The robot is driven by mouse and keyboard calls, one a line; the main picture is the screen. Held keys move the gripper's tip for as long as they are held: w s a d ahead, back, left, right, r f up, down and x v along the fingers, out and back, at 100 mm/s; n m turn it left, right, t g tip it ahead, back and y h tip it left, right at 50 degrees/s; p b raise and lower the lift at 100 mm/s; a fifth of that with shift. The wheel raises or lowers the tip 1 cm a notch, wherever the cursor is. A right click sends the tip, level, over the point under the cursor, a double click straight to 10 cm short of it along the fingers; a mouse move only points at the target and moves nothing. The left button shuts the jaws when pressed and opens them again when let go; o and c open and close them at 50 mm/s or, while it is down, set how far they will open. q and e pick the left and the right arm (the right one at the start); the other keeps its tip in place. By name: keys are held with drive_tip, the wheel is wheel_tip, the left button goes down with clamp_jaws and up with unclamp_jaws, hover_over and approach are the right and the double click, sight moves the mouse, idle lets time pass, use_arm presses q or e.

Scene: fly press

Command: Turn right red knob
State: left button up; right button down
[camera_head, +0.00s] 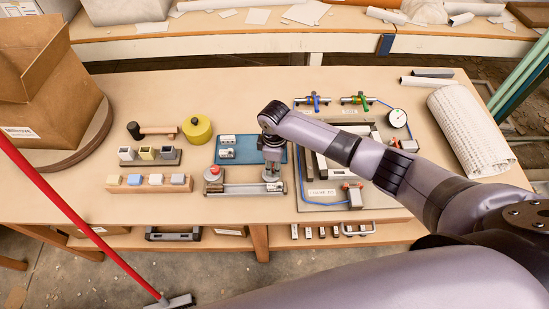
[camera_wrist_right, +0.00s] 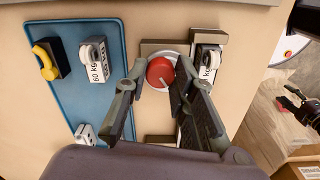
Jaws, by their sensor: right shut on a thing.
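The right red knob (camera_wrist_right: 160,73) shows in the right wrist view as a round red cap with a pale line, set on a light ring at the upper end of its fixture. My right gripper (camera_wrist_right: 157,80) is closed around it, one finger on each side. In the head view my right gripper (camera_head: 272,174) points down at the right end of the fixture and hides this knob. Another red knob (camera_head: 212,172) stands at the left end of the same fixture, clear of the gripper. My left gripper is out of view.
A blue mat (camera_wrist_right: 70,100) with small blocks lies beside the fixture. A gauge (camera_head: 398,118) and a plate with blue tubing (camera_head: 302,180) are to the right. A yellow round part (camera_head: 197,129), block racks and a cardboard box (camera_head: 50,115) stand left. A red broom handle (camera_head: 75,218) crosses the front.

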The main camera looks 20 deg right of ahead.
drive_tip(key=m+p, duration=0.2)
drive_tip(key=m, duration=0.1)
drive_tip(key=shift+r+m+p, duration=0.15)
drive_tip(key=shift+m+p, duration=1)
drive_tip(key=shift+m, duration=0.65)
drive_tip(key=shift+f, duration=0.2)
drive_tip(key=c, duration=1.3)
unclamp_jaws()
drive_tip(key=shift+r, duration=0.1)
wheel_tip(320, 180, up, 12)
drive_tip(key=shift+f, duration=0.1)
